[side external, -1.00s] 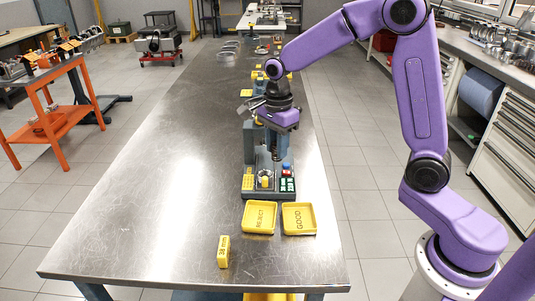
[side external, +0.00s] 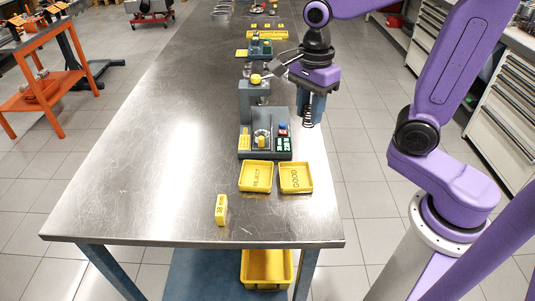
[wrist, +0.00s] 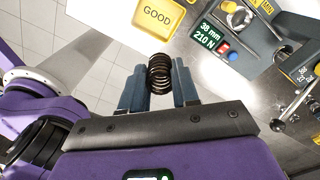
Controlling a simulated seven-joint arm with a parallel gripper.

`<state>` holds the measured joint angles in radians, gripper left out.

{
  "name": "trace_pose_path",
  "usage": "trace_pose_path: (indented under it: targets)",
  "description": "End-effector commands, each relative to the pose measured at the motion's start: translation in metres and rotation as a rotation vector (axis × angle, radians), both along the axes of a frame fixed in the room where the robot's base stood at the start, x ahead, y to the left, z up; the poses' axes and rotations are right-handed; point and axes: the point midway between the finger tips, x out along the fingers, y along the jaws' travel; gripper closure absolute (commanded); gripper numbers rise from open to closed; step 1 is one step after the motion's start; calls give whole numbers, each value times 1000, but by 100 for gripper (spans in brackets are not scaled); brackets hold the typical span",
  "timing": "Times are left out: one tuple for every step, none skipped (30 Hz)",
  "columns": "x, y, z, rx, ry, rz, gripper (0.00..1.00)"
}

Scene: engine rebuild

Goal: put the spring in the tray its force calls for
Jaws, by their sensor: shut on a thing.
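My gripper (side external: 311,97) is shut on a dark coil spring (side external: 309,112), which hangs upright below the fingers, right of the grey tester (side external: 250,153). In the wrist view the spring (wrist: 159,73) sits between the two blue-grey fingers. The tester's display (wrist: 208,35) reads 38 mm and 210 N. A yellow plate (wrist: 266,9) on the tester shows MIN; its value cannot be read. The yellow REJECT tray (side external: 258,188) and the yellow GOOD tray (side external: 298,190) stand side by side in front of the tester, both empty. The GOOD tray (wrist: 149,30) also shows ahead in the wrist view.
A yellow block marked 38 mm (side external: 221,210) stands on the steel table (side external: 150,195), left of the trays. Other fixtures (side external: 262,47) stand farther back. The table's left side is clear. A yellow bin (side external: 266,270) sits below.

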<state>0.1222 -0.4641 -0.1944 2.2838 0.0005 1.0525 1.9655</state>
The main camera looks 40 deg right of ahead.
Motion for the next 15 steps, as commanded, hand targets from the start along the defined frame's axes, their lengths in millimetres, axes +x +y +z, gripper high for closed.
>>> trace_pose_path:
  targets:
    - [-9,9,-2,1,-1,-2,100]
    - [-13,13,-3,0,0,-7,100]
    - [-19,18,-5,1,-1,-15,100]
    - [-24,22,-7,1,-2,-19,100]
    - [-28,26,-8,1,-2,-24,100]
    - [-34,30,-10,2,-2,-30,100]
    - [-38,33,-11,1,-1,-35,100]
    - [-42,35,-12,2,-2,-40,100]
    - [-46,38,-14,1,-1,-45,100]
    - [-49,40,-15,1,-1,-48,100]
    - [-51,42,-16,2,-1,-52,100]
    - [-54,43,-17,2,-1,-55,100]
    - [-56,44,-18,1,0,-57,100]
    - [-57,45,-18,1,0,-59,100]
    - [-57,46,-19,1,0,-61,100]
